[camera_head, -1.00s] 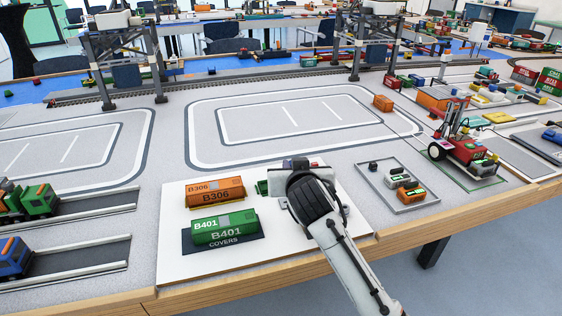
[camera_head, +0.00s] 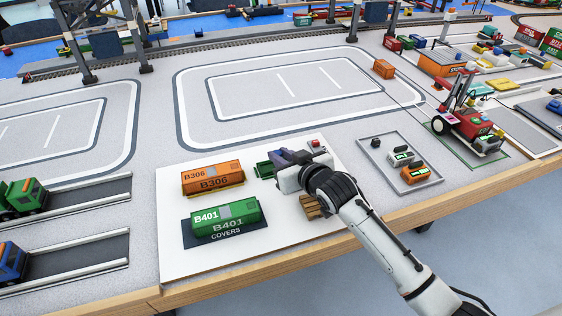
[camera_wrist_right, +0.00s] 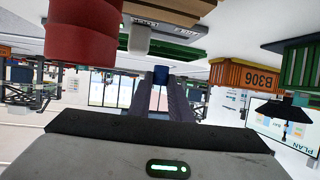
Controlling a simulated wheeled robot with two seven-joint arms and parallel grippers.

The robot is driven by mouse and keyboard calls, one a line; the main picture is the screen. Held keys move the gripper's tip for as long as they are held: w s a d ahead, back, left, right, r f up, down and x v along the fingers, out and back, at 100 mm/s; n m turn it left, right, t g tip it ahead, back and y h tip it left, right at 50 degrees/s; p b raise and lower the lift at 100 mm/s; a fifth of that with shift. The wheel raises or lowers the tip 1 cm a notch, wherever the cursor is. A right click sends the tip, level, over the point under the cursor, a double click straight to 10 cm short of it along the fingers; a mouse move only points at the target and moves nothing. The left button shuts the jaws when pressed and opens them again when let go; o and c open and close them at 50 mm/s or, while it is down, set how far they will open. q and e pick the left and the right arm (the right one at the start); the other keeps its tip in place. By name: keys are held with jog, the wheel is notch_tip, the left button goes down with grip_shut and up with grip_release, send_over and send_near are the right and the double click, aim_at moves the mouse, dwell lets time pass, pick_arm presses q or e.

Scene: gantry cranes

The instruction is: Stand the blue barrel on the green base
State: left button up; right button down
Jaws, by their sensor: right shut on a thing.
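My right gripper (camera_head: 281,160) is low over the white board, at its right part. In the right wrist view its dark fingers (camera_wrist_right: 161,98) are shut on the blue barrel (camera_wrist_right: 160,75), of which only a small part shows at the fingertips. In the head view the gripper hides most of the barrel. A green piece that looks like the green base (camera_head: 264,170) lies just left of the gripper on the board. I cannot tell whether the barrel touches it. My left gripper is not in view.
The orange B306 container (camera_head: 212,178) and green B401 container (camera_head: 225,218) stand left on the white board (camera_head: 180,263). A wooden slatted piece (camera_head: 313,208) lies beside my wrist. A grey tray (camera_head: 432,181) with small pieces is to the right. A large red cylinder (camera_wrist_right: 85,30) is close in the wrist view.

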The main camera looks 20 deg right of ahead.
jog(key=shift+f, duration=0.95)
jog(key=shift+f, duration=0.15)
jog(key=c, duration=1.6)
grip_release()
jog(key=shift+c, duration=0.2)
jog(key=shift+r, duration=0.2)
jog(key=p+v, duration=0.1)
jog(key=v, duration=1.1)
jog(key=shift+w, duration=0.1)
